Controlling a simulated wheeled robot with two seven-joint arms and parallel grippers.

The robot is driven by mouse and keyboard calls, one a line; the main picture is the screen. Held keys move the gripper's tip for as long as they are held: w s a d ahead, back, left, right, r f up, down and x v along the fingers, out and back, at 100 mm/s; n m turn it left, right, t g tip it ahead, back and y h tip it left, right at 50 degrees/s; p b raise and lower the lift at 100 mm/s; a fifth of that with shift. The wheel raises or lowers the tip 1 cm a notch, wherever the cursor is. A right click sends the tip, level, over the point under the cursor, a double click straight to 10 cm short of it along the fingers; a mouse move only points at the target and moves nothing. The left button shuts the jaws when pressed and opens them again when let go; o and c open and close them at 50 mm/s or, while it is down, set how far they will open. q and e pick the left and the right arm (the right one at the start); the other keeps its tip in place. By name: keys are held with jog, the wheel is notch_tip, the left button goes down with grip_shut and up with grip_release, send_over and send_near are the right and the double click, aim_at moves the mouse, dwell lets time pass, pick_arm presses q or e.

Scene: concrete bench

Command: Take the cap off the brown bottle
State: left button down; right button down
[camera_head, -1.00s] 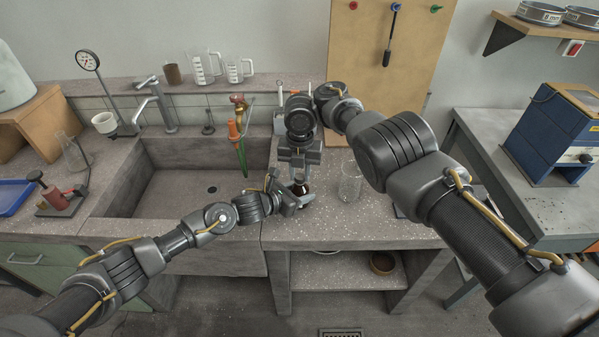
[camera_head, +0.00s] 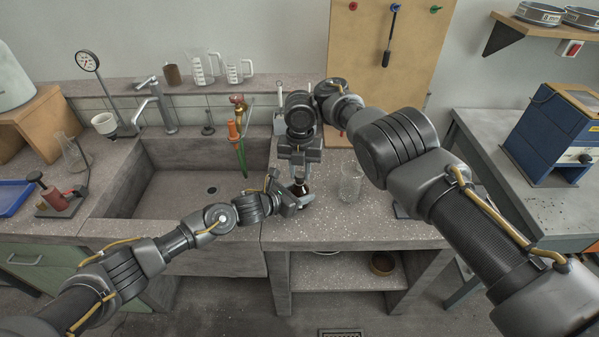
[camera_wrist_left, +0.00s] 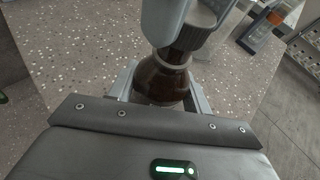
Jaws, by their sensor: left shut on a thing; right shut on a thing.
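The brown bottle (camera_head: 300,188) stands upright on the speckled bench at the right of the sink. My left gripper (camera_head: 302,200) is shut around its lower body from the left, and the left wrist view shows the brown glass (camera_wrist_left: 163,78) between the two fingers. My right gripper (camera_head: 299,172) points straight down over the bottle. In the left wrist view its grey fingers are shut on the dark ribbed cap (camera_wrist_left: 194,32). In the head view the cap is mostly hidden by the fingers.
A clear glass beaker (camera_head: 350,184) stands close on the right of the bottle. The sink (camera_head: 190,195) opens to the left. A tap with an orange and green hose (camera_head: 238,140) is behind. The bench's front edge is near my left gripper.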

aim_at(300, 174)
jog(key=shift+r, duration=0.65)
jog(key=shift+r, duration=2)
pick_arm(q)
jog(key=c, duration=0.6)
grip_release()
